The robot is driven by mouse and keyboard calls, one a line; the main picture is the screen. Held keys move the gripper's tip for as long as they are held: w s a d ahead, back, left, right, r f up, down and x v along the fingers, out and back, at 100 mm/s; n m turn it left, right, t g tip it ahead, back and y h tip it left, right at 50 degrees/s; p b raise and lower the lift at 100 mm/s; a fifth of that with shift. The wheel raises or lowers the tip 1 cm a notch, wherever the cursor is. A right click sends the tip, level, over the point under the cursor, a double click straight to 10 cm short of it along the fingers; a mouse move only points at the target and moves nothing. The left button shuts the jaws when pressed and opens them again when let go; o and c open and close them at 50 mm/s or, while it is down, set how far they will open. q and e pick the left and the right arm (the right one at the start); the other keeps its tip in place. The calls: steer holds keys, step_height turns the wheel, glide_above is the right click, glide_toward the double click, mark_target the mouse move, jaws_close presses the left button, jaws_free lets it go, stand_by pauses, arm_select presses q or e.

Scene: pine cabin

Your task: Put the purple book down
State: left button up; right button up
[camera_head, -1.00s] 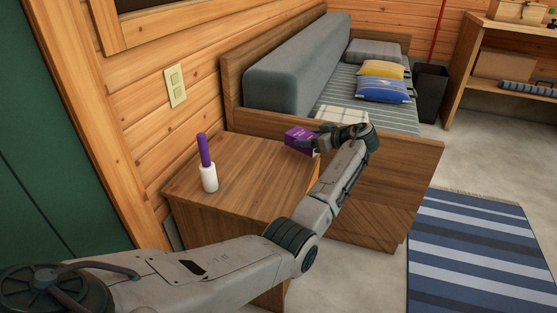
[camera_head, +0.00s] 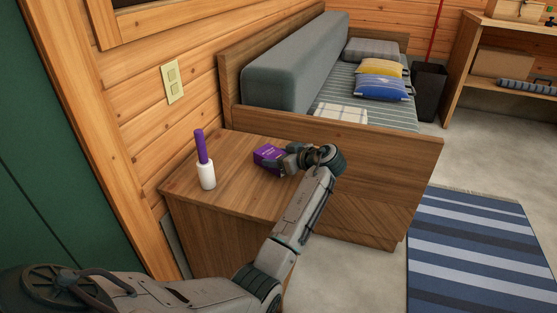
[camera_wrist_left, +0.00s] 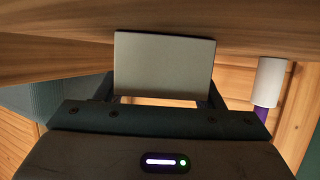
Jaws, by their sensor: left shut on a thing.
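The purple book (camera_head: 267,155) is in my left gripper (camera_head: 284,158), over the right back part of the wooden side table (camera_head: 222,205). My left gripper is shut on the book, with the arm reaching in from the right side of the table. In the left wrist view, the book (camera_wrist_left: 164,66) shows as a pale, flat block between the fingers, close to the wooden tabletop (camera_wrist_left: 60,45). I cannot tell whether the book touches the tabletop. My right gripper is not in view.
A white bottle with a purple top (camera_head: 206,174) stands on the table, left of the book; it also shows in the left wrist view (camera_wrist_left: 270,82). The sofa bed's wooden end panel (camera_head: 350,170) stands right behind the table. Clear tabletop lies between bottle and book.

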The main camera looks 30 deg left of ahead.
arm_select(q)
steer(key=o, duration=1.1)
